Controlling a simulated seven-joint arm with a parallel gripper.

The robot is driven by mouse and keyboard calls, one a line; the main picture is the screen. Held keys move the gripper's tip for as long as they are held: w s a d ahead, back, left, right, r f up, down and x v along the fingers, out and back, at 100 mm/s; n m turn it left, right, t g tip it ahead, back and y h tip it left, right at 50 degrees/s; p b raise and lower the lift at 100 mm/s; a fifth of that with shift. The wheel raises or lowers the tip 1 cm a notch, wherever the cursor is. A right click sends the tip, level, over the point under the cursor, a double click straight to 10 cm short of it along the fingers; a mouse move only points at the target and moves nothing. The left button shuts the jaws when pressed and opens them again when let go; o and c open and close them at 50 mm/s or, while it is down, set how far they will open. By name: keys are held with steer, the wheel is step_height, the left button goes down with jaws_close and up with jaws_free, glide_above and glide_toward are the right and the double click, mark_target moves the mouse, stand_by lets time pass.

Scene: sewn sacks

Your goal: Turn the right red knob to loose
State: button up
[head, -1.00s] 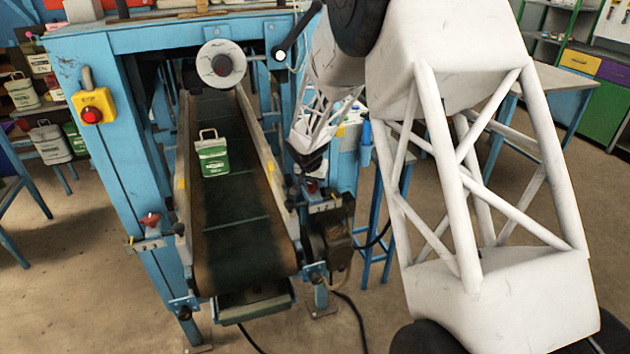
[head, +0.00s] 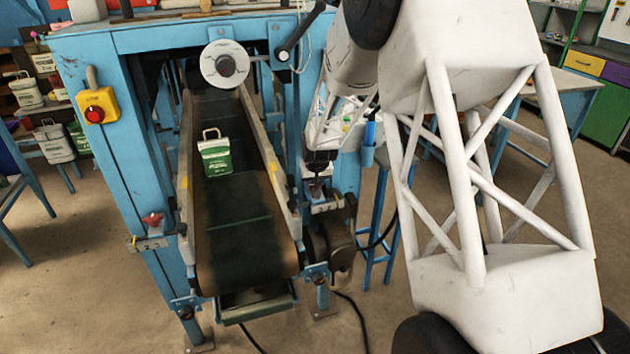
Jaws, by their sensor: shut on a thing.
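My gripper (head: 318,172) is at the right side of the conveyor, pointing down at the bracket there. It is shut on the right red knob, which is mostly hidden by the fingers. The bracket with a small scale plate (head: 326,207) shows just below it. The left red knob (head: 152,219) sits on the matching bracket at the conveyor's left side, with a scale plate (head: 152,244) beside it.
A green and white sack (head: 215,157) stands on the dark conveyor belt (head: 240,235). A blue frame (head: 142,150) surrounds the belt and carries a yellow switch box (head: 97,106). A round dial (head: 225,65) and a black-handled lever (head: 300,32) are above the belt. A motor (head: 335,245) is below my gripper.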

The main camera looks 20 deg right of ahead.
steer(key=shift+a+n, duration=0.1)
steer(key=shift+n, duration=0.4)
steer(key=shift+n+y, duration=0.3)
steer(key=o, duration=0.9)
steer(key=shift+r, duration=0.15)
steer(key=shift+v, duration=3.75)
